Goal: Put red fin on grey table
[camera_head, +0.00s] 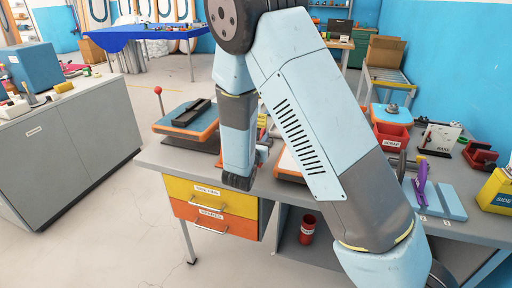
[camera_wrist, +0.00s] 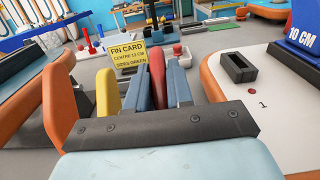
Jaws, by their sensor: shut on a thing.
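The red fin (camera_wrist: 157,78) stands upright in the wrist view, between the two blue-grey fingers of my gripper (camera_wrist: 161,88). My gripper is shut on it. In the head view my gripper (camera_head: 239,181) points down near the front edge of a grey-topped workbench (camera_head: 165,157), above the yellow and orange drawers. The red fin cannot be made out there. A second grey table (camera_head: 75,97), a cabinet with a light top, stands apart at the left. I cannot tell from its look alone which is the named grey table.
A yellow fin (camera_wrist: 107,90) and a fin card sign (camera_wrist: 134,55) are close to my gripper. A white, orange-edged board (camera_wrist: 285,85) lies at right. A blue block (camera_head: 34,66) and small tools occupy the left cabinet's far side. Floor between the two tables is clear.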

